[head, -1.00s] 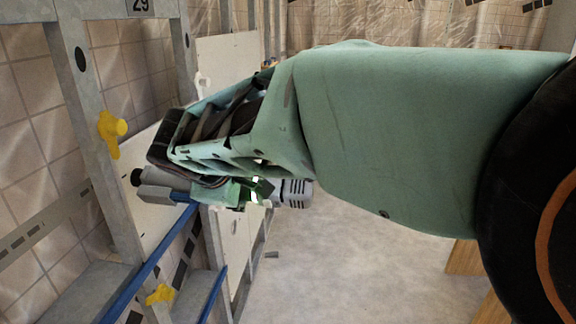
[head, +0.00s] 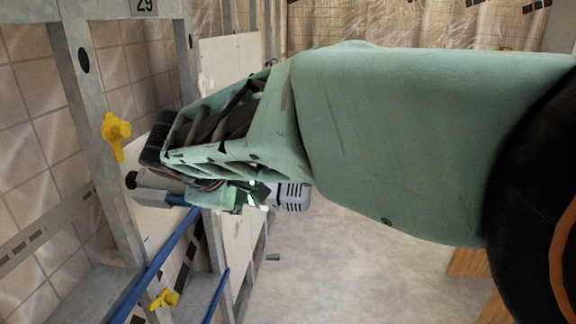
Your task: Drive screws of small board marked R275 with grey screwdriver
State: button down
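My gripper (head: 240,194) is at centre left in the head view, below my wrist, and closed around a grey screwdriver. The screwdriver's vented grey housing (head: 292,197) sticks out to the right of the fingers. Its other end (head: 160,180) points left toward the metal frame, with a dark tip. White boards show behind the frame: one upper board (head: 230,65) and one lower board partly hidden by my wrist and the tool. No R275 mark is readable. No screws can be made out, and I cannot tell whether the tip touches anything.
A grey metal frame (head: 95,130) marked 29 (head: 144,6) stands at the left, before a tiled wall. It carries yellow clamps (head: 116,133) and blue rails (head: 150,270) close to the tool. Open floor (head: 350,270) lies to the right, with wooden pieces (head: 470,262) at lower right.

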jog(key=shift+a+r, duration=0.15)
jog(key=shift+a, duration=0.45)
jog(key=shift+a+r, duration=0.15)
jog(key=shift+a, duration=0.45)
dwell(2.5)
jog(key=shift+d, duration=0.15)
dwell(0.4)
jog(key=shift+s+d+b, duration=0.1)
jog(key=shift+d+b, duration=0.45)
jog(key=shift+d, duration=1.75)
